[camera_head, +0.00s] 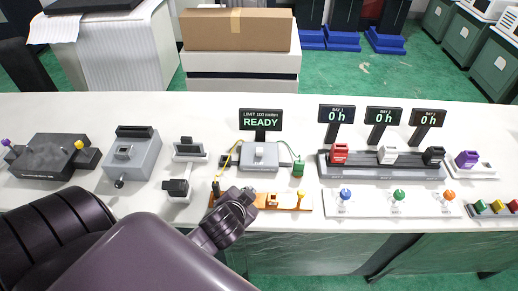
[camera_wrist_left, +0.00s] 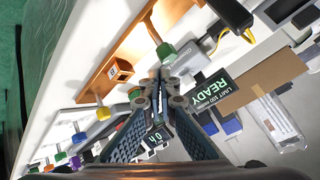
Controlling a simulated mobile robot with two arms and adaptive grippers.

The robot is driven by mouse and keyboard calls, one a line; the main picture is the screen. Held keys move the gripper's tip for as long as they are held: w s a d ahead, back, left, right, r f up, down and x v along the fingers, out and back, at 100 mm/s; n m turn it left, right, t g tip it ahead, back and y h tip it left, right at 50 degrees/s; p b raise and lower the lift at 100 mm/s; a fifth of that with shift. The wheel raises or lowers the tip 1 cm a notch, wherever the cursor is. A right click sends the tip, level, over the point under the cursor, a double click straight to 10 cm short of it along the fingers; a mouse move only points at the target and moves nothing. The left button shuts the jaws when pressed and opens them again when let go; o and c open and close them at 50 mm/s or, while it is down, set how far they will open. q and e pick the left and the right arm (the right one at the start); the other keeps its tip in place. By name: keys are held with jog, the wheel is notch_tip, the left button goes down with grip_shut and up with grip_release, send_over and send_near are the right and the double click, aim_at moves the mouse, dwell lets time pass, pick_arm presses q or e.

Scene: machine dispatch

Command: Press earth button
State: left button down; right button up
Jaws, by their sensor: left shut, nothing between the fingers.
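The orange board (camera_head: 285,208) lies on the white bench before the tester. It carries a yellow knob (camera_head: 301,192) at its right end and a small tan block (camera_head: 272,199). In the left wrist view a green-topped knob (camera_wrist_left: 165,52) stands on this board (camera_wrist_left: 138,42); the head view hides it behind my gripper. No label shows which is the earth button. My left gripper (camera_head: 248,192) is shut and empty above the board. In the wrist view its fingertips (camera_wrist_left: 160,82) appear close to the green knob; I cannot tell whether they touch.
Behind the board stands the grey tester (camera_head: 259,157) with a READY display (camera_head: 260,120), cables and a green cylinder (camera_head: 299,169). To the right, a white panel (camera_head: 370,208) bears blue, green and orange knobs. Grey devices (camera_head: 131,155) stand to the left.

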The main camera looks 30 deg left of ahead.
pick_arm(q)
jog(key=w+r+m+t, duration=0.35)
jog(key=w+r, duration=0.25)
jog(key=r, duration=0.2)
jog(key=w+r+m+t, duration=0.2)
jog(key=w+r+t, duration=0.2)
jog(key=w+r, duration=0.3)
jog(key=w+d+r+m+t+h, duration=0.2)
jog(key=w+d+r+m+h, duration=0.2)
jog(key=d+r+m+h, duration=0.55)
jog(key=a+f+m+g+h, duration=0.1)
jog(key=a+f+m+g, duration=0.55)
jog(key=f+m, duration=0.4)
jog(key=a+f+m+g+y, duration=0.2)
jog(key=a+f+g+y, duration=0.1)
jog(key=a, duration=0.8)
jog(key=shift+w+a+f+y+p, duration=0.2)
jog(key=shift+a+f+y+p, duration=0.2)
jog(key=shift+y, duration=0.45)
pick_arm(e)
jog(key=shift+w+d+r, duration=0.2)
jog(key=shift+d+r, duration=0.15)
pick_arm(q)
jog(key=shift+f, duration=0.1)
